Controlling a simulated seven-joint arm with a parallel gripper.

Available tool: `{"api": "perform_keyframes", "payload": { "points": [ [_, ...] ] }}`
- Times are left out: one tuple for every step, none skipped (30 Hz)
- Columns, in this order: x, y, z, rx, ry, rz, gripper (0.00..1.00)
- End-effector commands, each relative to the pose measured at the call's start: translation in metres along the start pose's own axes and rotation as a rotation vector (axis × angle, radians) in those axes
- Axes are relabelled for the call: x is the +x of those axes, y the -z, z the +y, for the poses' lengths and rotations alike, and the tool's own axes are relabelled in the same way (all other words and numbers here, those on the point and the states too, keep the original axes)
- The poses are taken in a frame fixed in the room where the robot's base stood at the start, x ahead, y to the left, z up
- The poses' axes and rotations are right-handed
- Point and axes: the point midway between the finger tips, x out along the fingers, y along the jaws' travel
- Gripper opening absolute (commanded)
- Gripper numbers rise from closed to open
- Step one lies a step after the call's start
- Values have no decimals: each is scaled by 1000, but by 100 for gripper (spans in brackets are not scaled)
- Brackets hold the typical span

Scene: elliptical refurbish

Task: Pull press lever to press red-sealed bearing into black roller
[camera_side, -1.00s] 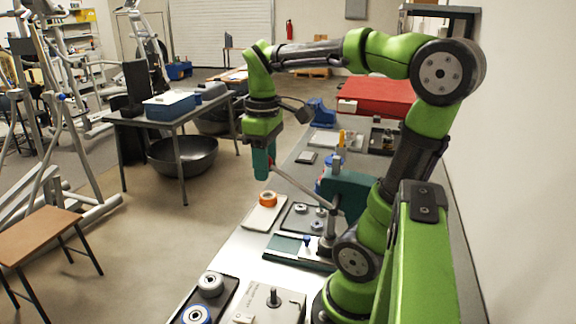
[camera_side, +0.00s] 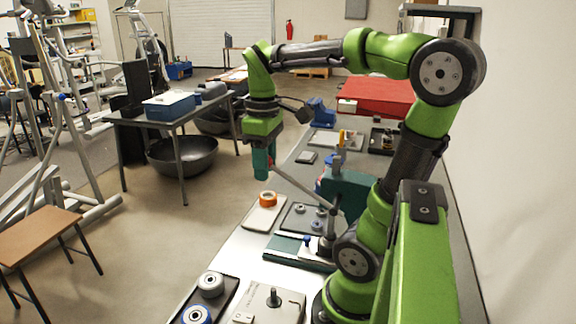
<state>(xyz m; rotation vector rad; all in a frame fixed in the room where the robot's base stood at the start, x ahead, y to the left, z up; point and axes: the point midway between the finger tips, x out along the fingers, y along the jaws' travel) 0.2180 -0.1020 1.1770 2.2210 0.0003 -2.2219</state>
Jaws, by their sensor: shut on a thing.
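A grey roller-like part (camera_side: 210,285) and a blue-ringed part (camera_side: 197,315) sit in a dark tray at the lower left. I cannot make out the red-sealed bearing or the black roller at the press.
An orange ring (camera_side: 268,198) lies on a pale tray (camera_side: 262,218) beside a dark tray (camera_side: 285,222) of small round parts. A red case (camera_side: 380,97) and blue vise (camera_side: 320,112) stand farther back.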

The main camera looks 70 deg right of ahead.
Motion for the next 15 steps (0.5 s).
{"api": "perform_keyframes", "payload": {
  "points": [
    [0,0,0,1,-1,1,0],
    [-1,0,0,1,-1,1,0],
    [-1,0,0,1,-1,1,0],
    [-1,0,0,1,-1,1,0],
    [-1,0,0,1,-1,1,0],
    [-1,0,0,1,-1,1,0],
    [-1,0,0,1,-1,1,0],
    [-1,0,0,1,-1,1,0],
    [-1,0,0,1,-1,1,0],
    [-1,0,0,1,-1,1,0],
    [0,0,0,0,-1,1,0],
    [0,0,0,0,0,1,0],
    [1,1,0,0,0,1,0],
    [2,1,0,0,0,1,0],
    [4,2,0,0,1,0,0]
  ]
}}
